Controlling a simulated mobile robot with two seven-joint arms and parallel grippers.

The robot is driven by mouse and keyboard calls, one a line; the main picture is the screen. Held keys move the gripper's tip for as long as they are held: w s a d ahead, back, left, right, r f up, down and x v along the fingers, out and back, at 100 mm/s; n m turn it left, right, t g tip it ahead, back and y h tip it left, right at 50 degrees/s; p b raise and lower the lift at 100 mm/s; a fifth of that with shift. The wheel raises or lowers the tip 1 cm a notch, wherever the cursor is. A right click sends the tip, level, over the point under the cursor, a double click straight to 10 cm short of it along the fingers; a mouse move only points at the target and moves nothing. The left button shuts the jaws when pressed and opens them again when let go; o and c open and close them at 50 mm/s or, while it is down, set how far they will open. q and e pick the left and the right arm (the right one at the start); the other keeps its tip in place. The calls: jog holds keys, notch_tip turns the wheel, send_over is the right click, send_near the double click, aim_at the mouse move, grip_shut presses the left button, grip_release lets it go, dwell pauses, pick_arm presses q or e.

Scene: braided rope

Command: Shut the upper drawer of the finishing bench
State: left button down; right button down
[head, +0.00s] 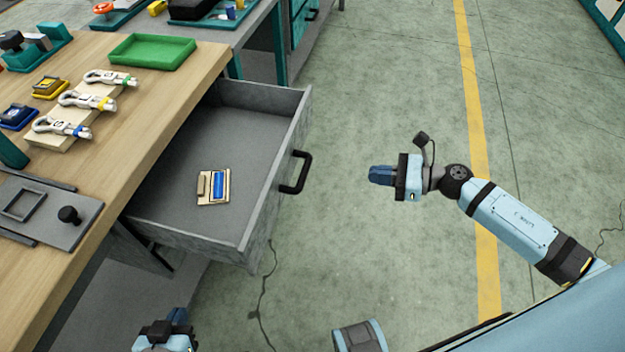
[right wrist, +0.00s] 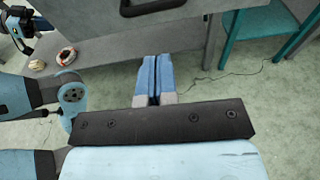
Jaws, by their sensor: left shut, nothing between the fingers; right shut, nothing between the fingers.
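The upper drawer (head: 255,110) of the finishing bench (head: 195,75) is grey and pulled well out, with its inside exposed. Its black handle (head: 296,172) is on the front panel, facing right; it also shows at the top edge of the right wrist view (right wrist: 150,6). My right gripper (head: 372,175) is shut and empty, to the right of the handle with a clear gap. Its blue fingers (right wrist: 154,78) are together in the right wrist view. My left gripper (head: 177,318) is shut and empty at the bottom of the head view, below the drawer and apart from it.
A small holder with a blue piece (head: 218,186) lies in the drawer. The wooden benchtop carries a green tray (head: 150,51), rope pieces with metal eyes (head: 88,99) and a grey plate fixture (head: 40,215). Green floor right of the drawer is free, crossed by a yellow line (head: 470,80).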

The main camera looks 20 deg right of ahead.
pick_arm(q)
jog(key=shift+r+p, duration=0.1)
jog(key=shift+p, duration=0.4)
pick_arm(e)
jog(key=x, duration=1.4)
pick_arm(q)
jog(key=shift+r, duration=0.1)
